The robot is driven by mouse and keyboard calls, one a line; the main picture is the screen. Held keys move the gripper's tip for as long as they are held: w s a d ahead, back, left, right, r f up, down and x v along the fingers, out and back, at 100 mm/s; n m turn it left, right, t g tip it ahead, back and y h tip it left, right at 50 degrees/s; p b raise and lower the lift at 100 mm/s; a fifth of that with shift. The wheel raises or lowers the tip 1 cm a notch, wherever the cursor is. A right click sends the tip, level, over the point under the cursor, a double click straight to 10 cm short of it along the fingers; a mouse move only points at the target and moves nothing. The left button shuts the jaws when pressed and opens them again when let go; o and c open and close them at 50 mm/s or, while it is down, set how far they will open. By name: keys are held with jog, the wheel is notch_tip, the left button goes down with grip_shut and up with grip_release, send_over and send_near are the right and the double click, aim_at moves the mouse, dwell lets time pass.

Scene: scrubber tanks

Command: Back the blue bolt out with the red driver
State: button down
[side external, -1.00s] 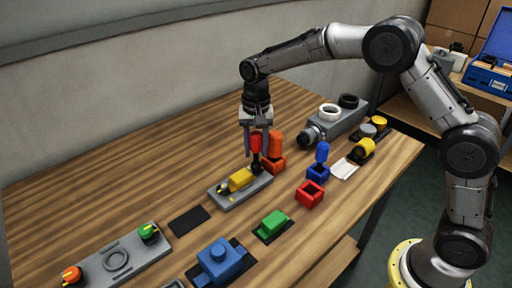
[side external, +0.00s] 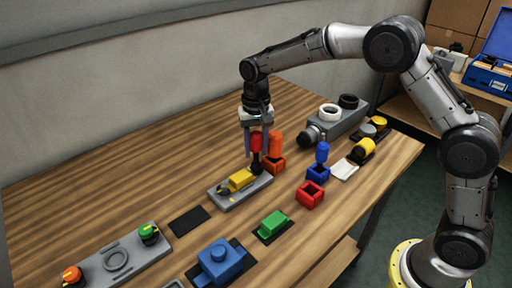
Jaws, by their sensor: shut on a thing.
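My gripper (side external: 256,141) is shut on the red driver (side external: 256,140) and holds it upright, point down. The driver's dark lower end meets the right end of a grey plate (side external: 225,203). A yellow block (side external: 241,179) lies on that plate, just left of the driver. I cannot make out the blue bolt; the driver's lower end may hide it. I cannot tell whether the driver's tip sits in a bolt head.
An orange driver (side external: 276,144) stands close right of my gripper. A blue driver (side external: 322,152) stands in a blue holder, near an empty red holder (side external: 311,193). A grey tank (side external: 340,124) stands behind. Bare table lies to the left.

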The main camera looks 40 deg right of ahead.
aim_at(256, 132)
jog(key=shift+r, duration=2.5)
